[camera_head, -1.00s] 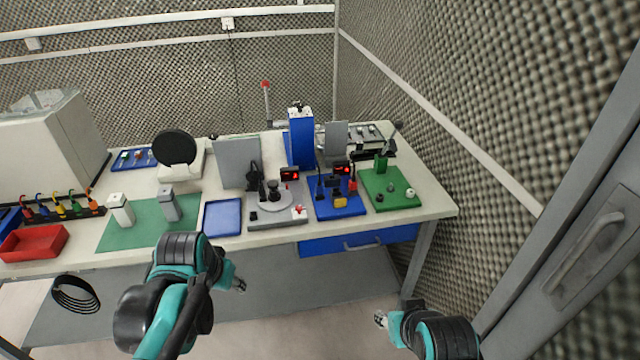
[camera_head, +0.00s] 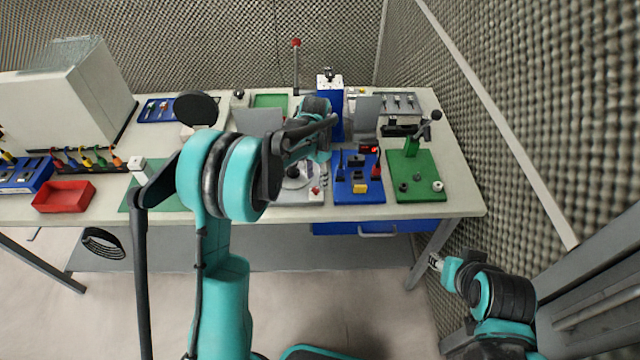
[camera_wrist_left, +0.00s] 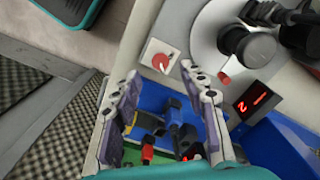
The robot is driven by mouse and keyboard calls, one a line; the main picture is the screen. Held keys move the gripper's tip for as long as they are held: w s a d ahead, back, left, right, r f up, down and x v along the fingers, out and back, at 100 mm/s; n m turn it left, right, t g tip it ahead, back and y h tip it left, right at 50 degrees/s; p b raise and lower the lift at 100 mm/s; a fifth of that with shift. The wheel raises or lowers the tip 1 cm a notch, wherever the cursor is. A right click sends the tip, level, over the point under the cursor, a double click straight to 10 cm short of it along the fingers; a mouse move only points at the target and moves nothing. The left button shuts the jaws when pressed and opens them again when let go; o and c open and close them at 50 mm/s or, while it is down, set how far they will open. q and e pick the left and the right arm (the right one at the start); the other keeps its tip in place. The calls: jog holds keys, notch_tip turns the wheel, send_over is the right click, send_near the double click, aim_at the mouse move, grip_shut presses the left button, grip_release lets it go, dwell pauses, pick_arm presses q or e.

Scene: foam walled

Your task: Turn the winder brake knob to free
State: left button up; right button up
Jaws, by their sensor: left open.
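The winder is a grey station with a round plate (camera_wrist_left: 215,45), black parts and a red-digit display (camera_wrist_left: 252,103) in the left wrist view. A red knob (camera_wrist_left: 161,62) sits on a square white plate at the winder's corner, its pointer aimed at one corner. In the head view the knob (camera_head: 316,190) is a small red spot at the winder's front right. My left gripper (camera_wrist_left: 159,72) is open and empty, its fingertips appearing either side of the knob; I cannot tell the height gap. In the head view my arm hides much of the winder. My right gripper (camera_head: 434,262) hangs beyond the table's front right; its jaws are too small to judge.
A blue board (camera_head: 358,190) with black, yellow and red parts stands right of the winder. Right of that is a green board (camera_head: 414,180) with a lever. A tall blue post (camera_head: 330,110) stands behind. A red bin (camera_head: 63,197) lies at the left.

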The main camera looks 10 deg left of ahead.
aim_at(316, 189)
pick_arm(q)
notch_tip(316, 189, down, 5)
jog(key=shift+f+b, duration=0.1)
jog(key=shift+b, duration=0.4)
jog(key=shift+w, duration=0.1)
jog(key=shift+c, duration=0.4)
grip_shut()
